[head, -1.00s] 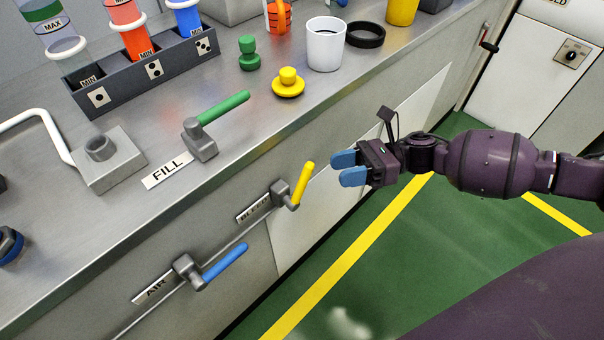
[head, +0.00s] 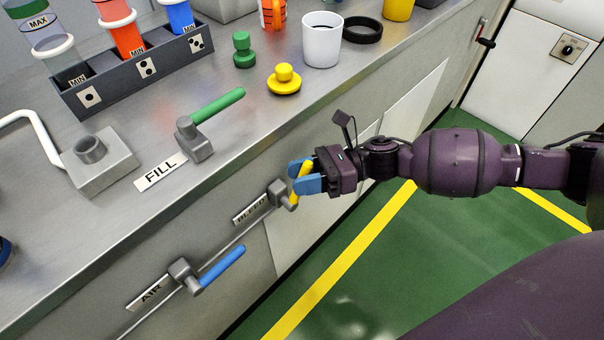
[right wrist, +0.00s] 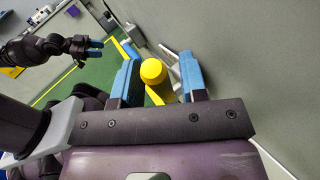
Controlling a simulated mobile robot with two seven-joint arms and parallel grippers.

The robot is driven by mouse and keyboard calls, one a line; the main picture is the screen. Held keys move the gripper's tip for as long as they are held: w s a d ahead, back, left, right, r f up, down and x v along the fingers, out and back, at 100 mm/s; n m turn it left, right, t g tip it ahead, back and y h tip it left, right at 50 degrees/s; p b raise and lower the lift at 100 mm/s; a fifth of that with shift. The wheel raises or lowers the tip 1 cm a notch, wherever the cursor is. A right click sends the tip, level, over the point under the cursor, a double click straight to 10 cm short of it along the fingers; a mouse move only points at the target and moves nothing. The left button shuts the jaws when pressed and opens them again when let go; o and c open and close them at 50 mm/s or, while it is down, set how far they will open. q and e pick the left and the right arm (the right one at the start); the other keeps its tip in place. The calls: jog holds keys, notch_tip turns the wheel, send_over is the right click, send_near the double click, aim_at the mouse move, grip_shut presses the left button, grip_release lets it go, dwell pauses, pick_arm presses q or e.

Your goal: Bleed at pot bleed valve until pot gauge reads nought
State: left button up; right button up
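The bleed valve's yellow handle (head: 302,180) sticks up and out from its grey body beside the BLEED label (head: 250,209) on the bench front. My right gripper (head: 302,178) is at this handle, its blue fingers on either side. In the right wrist view the yellow handle (right wrist: 153,72) stands between the two fingers, with gaps visible, so the gripper looks open. My left gripper (right wrist: 96,48) shows small in the right wrist view, its blue fingers apart and away from the bench; it is outside the head view. I cannot make out a pot gauge in either view.
The blue AIR handle (head: 223,265) is lower left on the same pipe. The green FILL handle (head: 218,106) is on the benchtop above. A white cup (head: 322,45), a yellow knob (head: 285,80) and a tube rack (head: 130,75) stand on the bench. The green floor (head: 385,265) is clear.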

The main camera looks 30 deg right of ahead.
grip_shut()
pick_arm(q)
jog(key=shift+s+a+f, duration=0.1)
jog(key=shift+s, duration=0.25)
jog(key=shift+f, duration=0.1)
pick_arm(e)
jog(key=shift+f, duration=0.1)
